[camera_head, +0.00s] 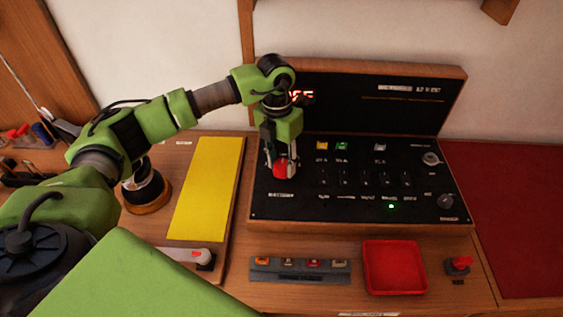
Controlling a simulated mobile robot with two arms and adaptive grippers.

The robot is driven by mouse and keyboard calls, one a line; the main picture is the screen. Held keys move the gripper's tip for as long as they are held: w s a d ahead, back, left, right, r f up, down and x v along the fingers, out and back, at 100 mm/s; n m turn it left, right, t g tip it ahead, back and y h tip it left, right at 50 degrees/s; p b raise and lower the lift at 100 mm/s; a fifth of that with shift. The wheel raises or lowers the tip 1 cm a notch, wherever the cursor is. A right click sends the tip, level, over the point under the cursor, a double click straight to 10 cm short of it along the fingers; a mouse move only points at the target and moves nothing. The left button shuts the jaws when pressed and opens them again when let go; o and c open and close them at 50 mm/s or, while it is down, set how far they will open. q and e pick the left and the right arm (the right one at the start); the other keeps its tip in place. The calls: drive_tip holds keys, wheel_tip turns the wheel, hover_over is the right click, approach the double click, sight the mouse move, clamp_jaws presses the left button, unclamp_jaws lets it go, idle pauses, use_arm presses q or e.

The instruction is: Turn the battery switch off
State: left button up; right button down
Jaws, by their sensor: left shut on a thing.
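The battery switch (283,170) is a red knob at the left of a black panel (340,203), above a label that seems to read "BATTERY". My left gripper (281,164) reaches down over it from above and is shut on the red knob. The gripper fingers hide part of the knob, so its turned position cannot be told. A green light (391,206) glows low on the panel. A red display (301,95) behind my wrist is partly hidden. My right gripper does not show.
In front of the panel are a strip with several small coloured parts (300,278), a red tray (395,290) and a red knob on a stand (459,264). A yellow board (207,188) lies left. A dark red surface (515,215) is at right.

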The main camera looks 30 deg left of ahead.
sight(279, 163)
use_arm(q)
drive_tip(key=o, duration=1.1)
drive_tip(key=shift+r, duration=0.1)
wheel_tip(279, 163, up, 12)
drive_tip(key=shift+a, duration=0.35)
drive_tip(key=shift+w, duration=0.1)
